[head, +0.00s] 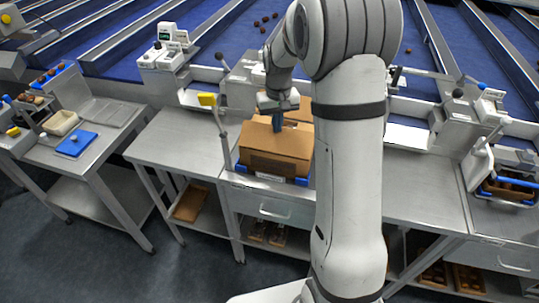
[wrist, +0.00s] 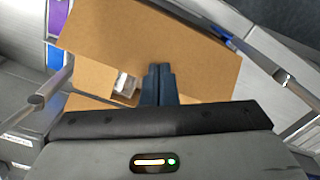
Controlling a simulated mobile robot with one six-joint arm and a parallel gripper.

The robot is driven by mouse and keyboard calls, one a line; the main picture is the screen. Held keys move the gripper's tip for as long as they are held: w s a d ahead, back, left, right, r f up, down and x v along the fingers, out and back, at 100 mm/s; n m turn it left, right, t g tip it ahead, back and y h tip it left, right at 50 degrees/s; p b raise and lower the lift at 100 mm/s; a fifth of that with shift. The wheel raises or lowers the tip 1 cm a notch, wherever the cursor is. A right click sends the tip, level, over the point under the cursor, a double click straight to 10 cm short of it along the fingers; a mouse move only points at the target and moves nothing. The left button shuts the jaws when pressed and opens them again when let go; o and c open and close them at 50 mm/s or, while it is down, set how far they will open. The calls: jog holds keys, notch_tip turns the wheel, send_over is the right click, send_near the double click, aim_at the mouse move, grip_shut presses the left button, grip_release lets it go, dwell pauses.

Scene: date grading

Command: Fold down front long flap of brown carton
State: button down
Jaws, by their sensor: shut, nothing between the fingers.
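The brown carton (head: 262,163) stands on the middle bench, partly hidden on its right by my arm. Its front long flap (head: 262,140) lies over the top, nearly flat, and fills much of the wrist view (wrist: 140,45). Another flap (wrist: 90,103) shows at the left in the wrist view. Between them is a gap with something whitish (wrist: 124,84) inside. My gripper (head: 277,126) is shut and empty, its dark fingers (wrist: 158,72) over the front flap's inner edge. I cannot tell whether they touch it.
Blue holders (head: 301,181) sit at the carton's base. A scale-like device (head: 166,55) stands at the back left. The bench left of the carton (head: 180,142) is clear. A blue board (head: 76,144) lies on the left table.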

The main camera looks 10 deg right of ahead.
aim_at(277, 135)
jog(key=shift+f+b, duration=1.6)
jog(key=shift+f, duration=0.8)
jog(key=shift+r, duration=0.1)
notch_tip(277, 135, up, 11)
jog(key=p, duration=0.7)
